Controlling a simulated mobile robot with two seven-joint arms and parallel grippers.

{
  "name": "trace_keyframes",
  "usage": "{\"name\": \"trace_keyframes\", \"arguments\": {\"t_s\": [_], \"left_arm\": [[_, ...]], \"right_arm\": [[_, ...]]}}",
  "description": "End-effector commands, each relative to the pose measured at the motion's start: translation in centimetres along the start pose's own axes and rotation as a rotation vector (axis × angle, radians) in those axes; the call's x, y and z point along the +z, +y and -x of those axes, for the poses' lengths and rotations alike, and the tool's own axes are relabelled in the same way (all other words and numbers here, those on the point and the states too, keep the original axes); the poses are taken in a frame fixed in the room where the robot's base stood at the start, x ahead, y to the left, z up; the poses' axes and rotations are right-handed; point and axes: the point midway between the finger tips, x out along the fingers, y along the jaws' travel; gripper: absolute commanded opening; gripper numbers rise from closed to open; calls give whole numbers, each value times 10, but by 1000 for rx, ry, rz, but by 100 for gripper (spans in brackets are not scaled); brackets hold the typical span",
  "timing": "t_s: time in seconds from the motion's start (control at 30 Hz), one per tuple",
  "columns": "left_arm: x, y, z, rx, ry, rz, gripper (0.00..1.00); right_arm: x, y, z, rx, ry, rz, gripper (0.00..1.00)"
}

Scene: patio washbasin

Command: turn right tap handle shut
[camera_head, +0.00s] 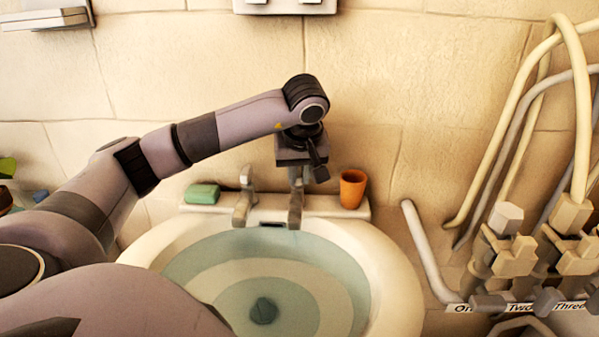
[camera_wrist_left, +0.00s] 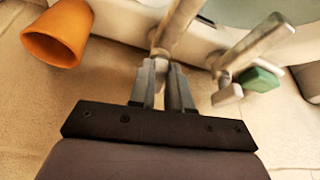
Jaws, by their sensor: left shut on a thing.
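The right tap (camera_head: 295,212) stands on the back ledge of the washbasin (camera_head: 395,290), its spout pointing forward over the bowl. My left gripper (camera_head: 296,180) reaches down onto the top of this tap from behind and above. My right gripper is not in view.
The left tap (camera_head: 243,198) stands close to the left of the gripper. A green soap block (camera_head: 202,193) and an orange cup (camera_head: 353,188) sit at the ledge's ends. Pipes and valves (camera_head: 515,250) crowd the right. The stone wall (camera_head: 400,80) rises closely behind.

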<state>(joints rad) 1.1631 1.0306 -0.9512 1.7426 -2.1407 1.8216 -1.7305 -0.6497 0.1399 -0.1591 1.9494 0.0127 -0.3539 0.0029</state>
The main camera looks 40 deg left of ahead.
Motion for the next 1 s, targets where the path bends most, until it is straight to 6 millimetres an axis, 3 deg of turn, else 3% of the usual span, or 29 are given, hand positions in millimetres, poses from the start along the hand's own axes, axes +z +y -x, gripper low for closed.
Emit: {"name": "trace_keyframes", "arguments": {"t_s": [0.23,0.6,0.63,0.7,1.0], "left_arm": [[-1,-5,0,69,1,-168,0],[0,-5,0,82,0,-200,0],[0,-5,0,82,0,-200,25],[0,-5,0,82,1,-199,44],[-1,-5,2,83,1,-197,44]], "right_arm": [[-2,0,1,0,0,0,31],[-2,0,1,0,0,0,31],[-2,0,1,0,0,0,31],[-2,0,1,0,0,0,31],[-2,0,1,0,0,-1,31]]}}
